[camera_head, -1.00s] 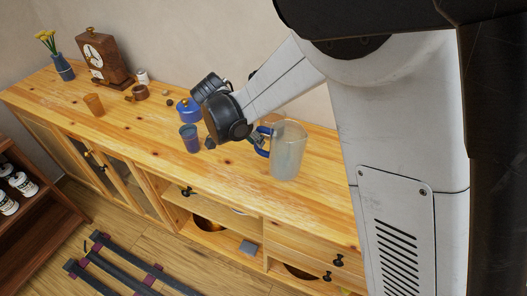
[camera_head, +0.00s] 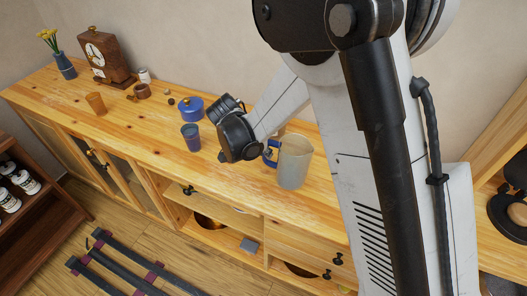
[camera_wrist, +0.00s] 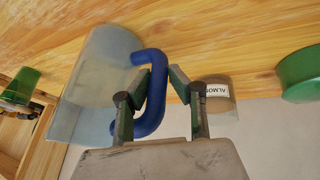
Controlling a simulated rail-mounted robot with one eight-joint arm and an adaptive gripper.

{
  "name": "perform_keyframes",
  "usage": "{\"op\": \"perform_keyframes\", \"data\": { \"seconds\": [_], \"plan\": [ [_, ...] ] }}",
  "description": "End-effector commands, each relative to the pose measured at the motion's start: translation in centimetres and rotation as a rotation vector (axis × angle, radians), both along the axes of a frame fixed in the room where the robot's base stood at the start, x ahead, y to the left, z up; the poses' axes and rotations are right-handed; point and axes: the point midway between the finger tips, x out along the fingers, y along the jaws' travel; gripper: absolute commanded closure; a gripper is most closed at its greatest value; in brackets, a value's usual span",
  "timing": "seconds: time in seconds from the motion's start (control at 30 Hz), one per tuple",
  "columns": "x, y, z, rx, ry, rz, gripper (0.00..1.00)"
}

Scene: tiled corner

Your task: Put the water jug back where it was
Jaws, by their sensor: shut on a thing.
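The water jug (camera_head: 294,166) is a clear, greyish pitcher with a blue handle, near the right part of the wooden cabinet top (camera_head: 225,178). It looks roughly upright; I cannot tell whether its base touches the wood. My gripper (camera_wrist: 160,84) is shut on the blue handle (camera_wrist: 154,108), with a finger on each side of it. In the wrist view the jug body (camera_wrist: 95,85) is left of the fingers. In the head view my wrist hides most of the fingers.
A blue cup (camera_head: 191,138) and a blue lidded pot (camera_head: 191,109) stand left of my wrist. A labelled container (camera_wrist: 217,104) shows behind the fingers.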

Motion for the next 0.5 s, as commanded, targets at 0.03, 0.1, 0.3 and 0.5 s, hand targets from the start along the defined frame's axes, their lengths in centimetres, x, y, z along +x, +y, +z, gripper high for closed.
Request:
{"op": "perform_keyframes", "data": {
  "seconds": [0.03,0.1,0.3,0.5],
  "plan": [
    [0.00,-0.01,-0.09,0.000,0.000,0.000,1.00],
    [0.00,-0.01,-0.28,0.000,0.000,0.000,1.00],
    [0.00,0.01,-0.25,0.000,0.000,0.000,0.63],
    [0.01,0.01,-0.24,0.000,0.000,0.000,0.63]
  ]
}}
